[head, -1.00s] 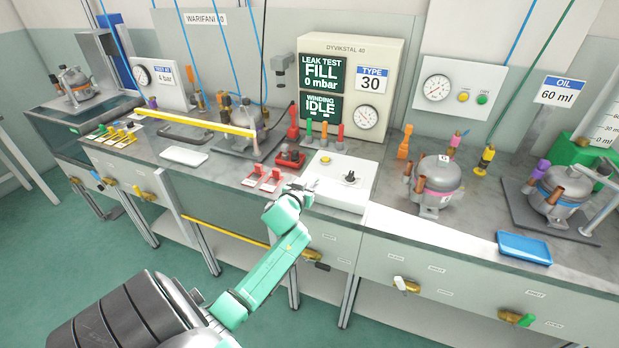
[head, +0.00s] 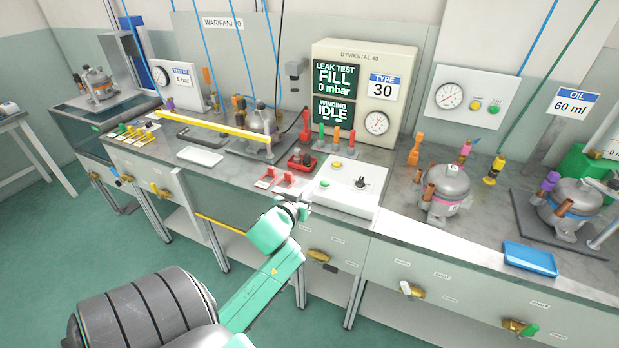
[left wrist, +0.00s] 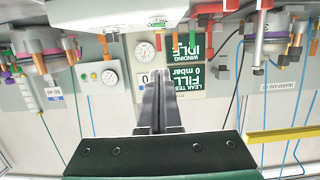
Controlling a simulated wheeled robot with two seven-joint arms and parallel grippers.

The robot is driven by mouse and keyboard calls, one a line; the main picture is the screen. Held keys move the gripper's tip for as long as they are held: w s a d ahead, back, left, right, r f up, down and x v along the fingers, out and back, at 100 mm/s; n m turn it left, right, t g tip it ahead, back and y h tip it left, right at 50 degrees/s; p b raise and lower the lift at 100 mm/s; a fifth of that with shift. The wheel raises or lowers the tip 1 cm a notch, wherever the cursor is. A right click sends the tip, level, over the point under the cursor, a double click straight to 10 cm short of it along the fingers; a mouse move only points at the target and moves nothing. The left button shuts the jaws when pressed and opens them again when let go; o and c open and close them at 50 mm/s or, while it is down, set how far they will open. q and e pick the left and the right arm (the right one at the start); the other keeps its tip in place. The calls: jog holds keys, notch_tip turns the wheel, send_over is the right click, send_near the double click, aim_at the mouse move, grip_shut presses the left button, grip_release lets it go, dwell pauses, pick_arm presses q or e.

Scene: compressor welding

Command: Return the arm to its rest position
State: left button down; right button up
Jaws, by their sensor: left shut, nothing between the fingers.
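My left arm, mint green, comes in from the lower left in the head view. Its left gripper (head: 298,210) is in front of the bench edge, just before the white control box (head: 345,190) with green, yellow and black knobs. In the left wrist view the two dark fingers of the left gripper (left wrist: 158,100) lie together with nothing between them. That view is upside down and shows the leak test panel (left wrist: 197,75) beyond the fingers. My right gripper is not in view.
The grey workbench (head: 410,225) runs across the view. A compressor (head: 445,190) and a blue tray (head: 530,258) stand on its right part. Red clips (head: 285,180) and a yellow bar (head: 210,125) lie left of the control box. The floor in front is clear.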

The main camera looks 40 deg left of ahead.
pick_arm(q)
jog(key=shift+w+f, duration=0.1)
jog(key=shift+f, duration=0.05)
dwell(0.5)
jog(key=s+d+f+m+g+h, duration=0.1)
jog(key=s+d+f+g, duration=0.2)
jog(key=f, duration=0.9)
jog(key=s+d+f+m+g+h, duration=0.15)
jog(key=s+f, duration=0.35)
jog(key=f, duration=0.6)
jog(key=s+d+f+m+g+h, duration=0.1)
jog(key=s+d+f+g, duration=0.25)
jog(key=f, duration=0.85)
jog(key=s+d+f+m+g, duration=0.1)
jog(key=s+f, duration=0.3)
jog(key=s, duration=0.4)
jog(key=s+d+f+m+g+h, duration=0.1)
jog(key=s+d+f+g, duration=0.1)
jog(key=s+f, duration=0.3)
jog(key=s+d+f+m+g, duration=0.1)
jog(key=s+f, duration=0.4)
jog(key=s, duration=0.7)
jog(key=d+g, duration=0.1)
jog(key=d, duration=0.1)
jog(key=shift+s+d+f+g, duration=0.2)
jog(key=shift+d+g, duration=0.1)
jog(key=shift+d, duration=0.1)
jog(key=shift+w+h, duration=0.1)
jog(key=shift+h, duration=0.15)
dwell(0.5)
